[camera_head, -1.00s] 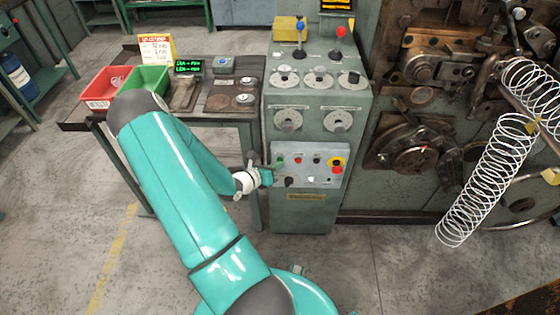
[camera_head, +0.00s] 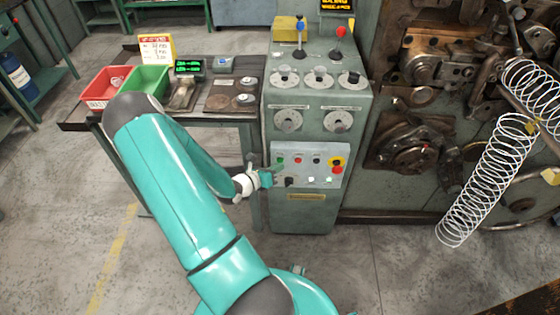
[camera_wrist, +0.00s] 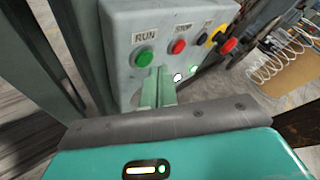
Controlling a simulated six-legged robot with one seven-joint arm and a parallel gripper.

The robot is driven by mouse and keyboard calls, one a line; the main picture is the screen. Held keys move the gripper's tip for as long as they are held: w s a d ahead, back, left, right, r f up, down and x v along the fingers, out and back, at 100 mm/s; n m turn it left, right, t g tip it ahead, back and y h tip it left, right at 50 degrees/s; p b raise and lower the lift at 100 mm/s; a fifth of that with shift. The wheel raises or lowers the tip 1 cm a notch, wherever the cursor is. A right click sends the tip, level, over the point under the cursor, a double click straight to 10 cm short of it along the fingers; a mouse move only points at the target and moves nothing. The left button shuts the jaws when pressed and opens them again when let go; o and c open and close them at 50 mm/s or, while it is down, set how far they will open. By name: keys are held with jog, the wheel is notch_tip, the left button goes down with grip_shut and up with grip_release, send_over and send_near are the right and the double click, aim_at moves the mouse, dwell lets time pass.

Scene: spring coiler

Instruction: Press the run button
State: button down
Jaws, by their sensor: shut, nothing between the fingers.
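The run button is a green round button (camera_wrist: 144,57) under the label "RUN" on a light grey control panel (camera_wrist: 122,25) in the wrist view. In the head view it shows as a small green spot (camera_head: 280,161) at the panel's upper left. My gripper (camera_wrist: 160,75) is shut and empty. Its pale green fingertips sit just below and right of the green button in the wrist view. Whether they touch the panel I cannot tell. In the head view my gripper (camera_head: 275,172) is at the panel's left side.
A red button (camera_wrist: 177,46) labelled "STOP" is right of the green one. A red emergency knob (camera_wrist: 228,46) on yellow is farther right. A lit white button (camera_wrist: 178,77) is close to the fingertips. A bench (camera_head: 245,115) with trays stands left of the cabinet.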

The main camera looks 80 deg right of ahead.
jog(key=shift+a, duration=0.1)
jog(key=a, duration=0.2)
jog(key=s+a, duration=0.1)
jog(key=a, duration=0.2)
dwell(0.6)
jog(key=shift+d, duration=0.1)
dwell(0.6)
